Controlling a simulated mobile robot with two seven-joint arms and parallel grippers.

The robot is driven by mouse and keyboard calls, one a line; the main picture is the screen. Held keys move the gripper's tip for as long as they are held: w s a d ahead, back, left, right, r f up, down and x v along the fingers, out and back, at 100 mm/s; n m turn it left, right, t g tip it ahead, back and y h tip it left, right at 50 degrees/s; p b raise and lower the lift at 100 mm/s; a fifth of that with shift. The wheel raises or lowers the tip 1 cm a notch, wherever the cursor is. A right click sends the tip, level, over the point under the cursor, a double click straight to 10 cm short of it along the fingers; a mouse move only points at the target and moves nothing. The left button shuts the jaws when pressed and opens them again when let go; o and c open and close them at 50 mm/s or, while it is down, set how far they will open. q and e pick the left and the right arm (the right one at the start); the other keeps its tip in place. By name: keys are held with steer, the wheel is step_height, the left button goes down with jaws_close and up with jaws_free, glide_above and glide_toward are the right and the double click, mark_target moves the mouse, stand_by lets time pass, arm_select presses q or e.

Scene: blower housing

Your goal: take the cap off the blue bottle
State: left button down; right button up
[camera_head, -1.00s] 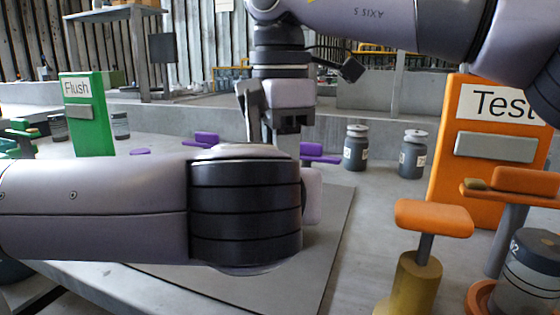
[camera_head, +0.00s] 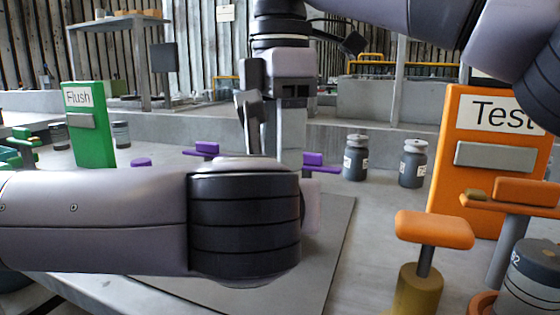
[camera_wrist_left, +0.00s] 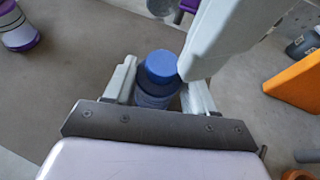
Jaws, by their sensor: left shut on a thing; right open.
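The blue bottle (camera_wrist_left: 152,100) stands upright between the fingers of my left gripper (camera_wrist_left: 158,88) in the left wrist view; the gripper is shut on it. Its round blue cap (camera_wrist_left: 161,66) sits on top. A pale finger of my right gripper (camera_wrist_left: 222,40) comes in from the upper right, close beside the cap; I cannot tell whether they touch. In the head view my right gripper (camera_head: 272,155) points down, open, its lower end behind my left arm. The bottle and my left gripper are hidden there.
A green Flush sign (camera_head: 90,145) stands at left and an orange Test sign (camera_head: 485,195) at right. Two dark bottles (camera_head: 355,160) (camera_head: 413,165) stand behind an orange-topped stand (camera_head: 433,229). A purple-ended container (camera_wrist_left: 18,32) is at the wrist view's upper left. The grey mat (camera_head: 325,235) has free room.

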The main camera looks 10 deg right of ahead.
steer(key=shift+r, duration=0.2)
steer(key=shift+c, duration=0.2)
steer(key=shift+a+r+m, duration=0.15)
steer(key=shift+r+m, duration=1.4)
steer(key=shift+m, duration=0.05)
steer(key=shift+f, duration=3.9)
jaws_close()
steer(key=shift+w+n, duration=0.1)
steer(key=shift+n, duration=1.5)
steer(key=shift+o, duration=0.2)
jaws_free()
